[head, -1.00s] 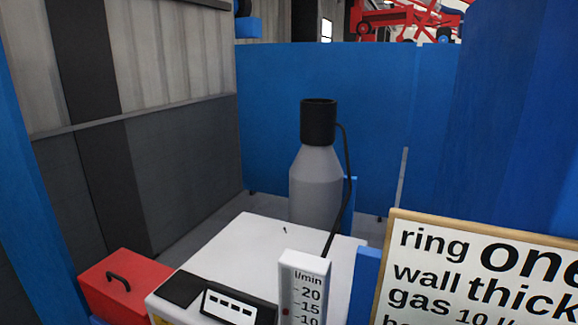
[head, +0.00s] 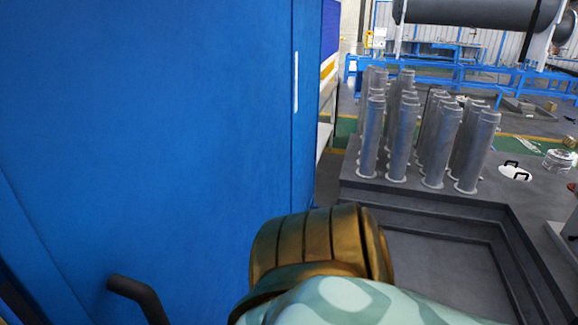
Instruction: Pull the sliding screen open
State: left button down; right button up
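The blue screen (head: 150,130) fills the left half of the head view as a tall flat panel. A dark bent bar that looks like a handle (head: 137,292) sticks out from it at the lower left; its lower end is cut off by the picture's edge. A thin white vertical strip (head: 295,80) shows near the panel's right edge. A bronze ridged joint and pale green patterned link, which look like part of my arm, stand in front of the panel at bottom centre. Neither gripper shows, so I cannot tell their relation to the handle.
Several grey flanged cylinders (head: 401,135) stand upright on a dark stepped platform (head: 440,202) at the right. A large dark cylinder (head: 480,12) lies on blue frames at the back. Green floor (head: 342,130) shows beyond the screen's right edge.

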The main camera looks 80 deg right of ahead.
aim_at(147, 146)
jog(key=z, duration=0.45)
jog(key=k+z, duration=0.1)
jog(key=z, duration=0.35)
jog(key=j+z, duration=0.1)
jog(key=z, duration=0.35)
jog(key=k+z, duration=0.1)
jog(key=z, duration=0.85)
